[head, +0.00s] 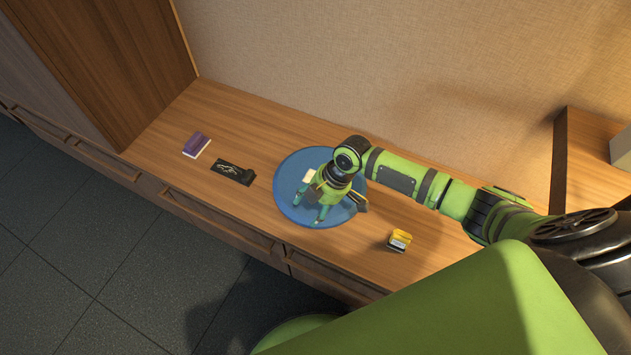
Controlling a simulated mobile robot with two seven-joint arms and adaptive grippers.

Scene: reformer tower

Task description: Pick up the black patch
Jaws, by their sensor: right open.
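The black patch (228,171) lies flat on the wooden counter, left of the blue round mat (287,205). It is a dark rectangle with a pale drawing on it and a raised black block at its right end. My right gripper (325,207) is open above the blue mat, to the right of the black patch and apart from it. The gripper hides part of the mat. A small white piece (309,175) shows on the mat beside the gripper. My left gripper is not in view.
A purple block on a white card (197,145) lies left of the black patch. A yellow block on a white and dark base (399,240) stands right of the mat. A wooden cabinet rises at the left, a wall behind. The counter's front edge runs below.

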